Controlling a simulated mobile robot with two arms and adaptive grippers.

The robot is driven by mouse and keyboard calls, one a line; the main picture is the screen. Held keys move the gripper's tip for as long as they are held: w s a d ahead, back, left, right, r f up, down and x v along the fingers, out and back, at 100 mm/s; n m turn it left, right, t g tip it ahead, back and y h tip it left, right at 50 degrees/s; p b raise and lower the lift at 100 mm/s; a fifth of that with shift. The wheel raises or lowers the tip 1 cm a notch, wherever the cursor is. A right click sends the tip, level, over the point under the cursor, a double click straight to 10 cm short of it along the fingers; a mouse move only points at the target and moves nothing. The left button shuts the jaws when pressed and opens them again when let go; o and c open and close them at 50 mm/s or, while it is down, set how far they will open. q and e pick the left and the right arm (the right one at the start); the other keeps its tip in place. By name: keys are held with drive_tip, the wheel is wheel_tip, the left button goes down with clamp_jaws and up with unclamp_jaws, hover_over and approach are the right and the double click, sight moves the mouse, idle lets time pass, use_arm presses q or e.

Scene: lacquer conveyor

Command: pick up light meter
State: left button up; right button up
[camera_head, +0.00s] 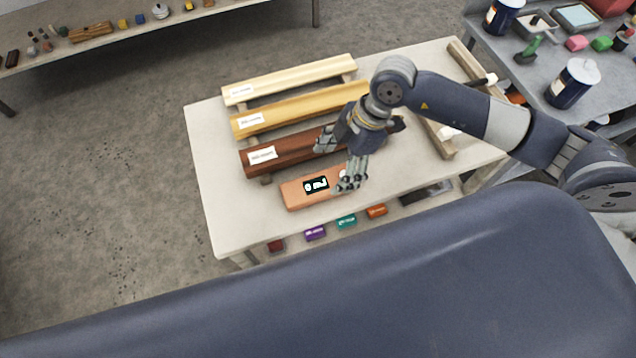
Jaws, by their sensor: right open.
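The light meter (297,197) looks like a salmon-orange box with a dark display showing pale marks. It lies at the front of the pale table (225,222). My right gripper (338,165) is open, with its two fingers spread. One finger is over the right part of the meter and hides some of it. The other finger is over the dark red-brown wooden bar (287,150). I cannot tell whether either finger touches anything. My left gripper is not in view.
Labelled yellow-brown (285,110) and pale (290,78) bars lie behind the red-brown one. Small coloured blocks, one purple (315,233), show below the table's front edge. A grey bench (545,75) with cans stands right. A shelf of small items (60,55) stands back left.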

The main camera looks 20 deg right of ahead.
sight(319, 184)
drive_tip(key=shift+x, duration=0.9)
drive_tip(key=p+x, duration=0.1)
drive_tip(key=x, duration=0.1)
drive_tip(key=p+x, duration=0.1)
drive_tip(key=x, duration=0.2)
drive_tip(key=shift+w+a+r, duration=0.15)
drive_tip(key=shift+a, duration=0.15)
drive_tip(key=shift+f, duration=0.25)
drive_tip(key=c, duration=1.3)
